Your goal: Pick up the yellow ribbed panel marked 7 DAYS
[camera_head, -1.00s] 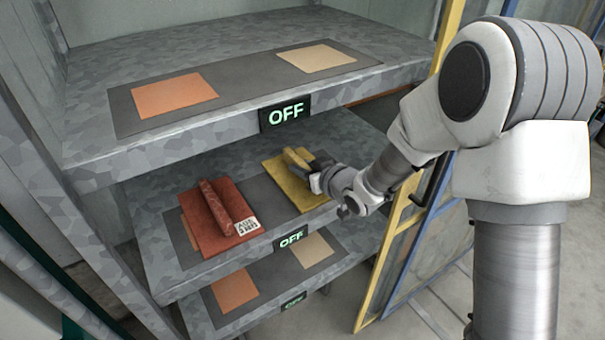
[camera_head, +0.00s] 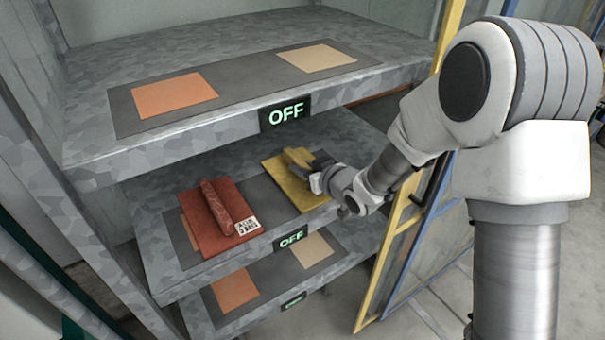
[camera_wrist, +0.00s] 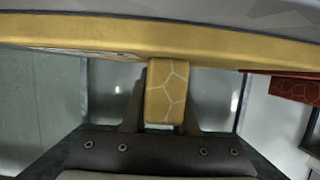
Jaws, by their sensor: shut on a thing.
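The yellow ribbed panel (camera_head: 296,197) lies on the right side of the middle shelf, and its raised rib (camera_head: 297,157) runs along its top. I see no 7 DAYS mark on it; my gripper hides part of it. My gripper (camera_head: 308,174) reaches in from the right and is shut on the rib. In the wrist view, the rib's end (camera_wrist: 167,92), with a pale cracked pattern, sits between the two fingers. The panel appears to rest on the shelf; I cannot tell of any gap.
A red ribbed panel (camera_head: 207,238) with a white label lies to the left on the same shelf. The upper shelf (camera_head: 232,36) overhangs close above. OFF signs (camera_head: 285,112) mark the shelf edges. A yellow-framed screen (camera_head: 392,262) stands at the right, near my arm.

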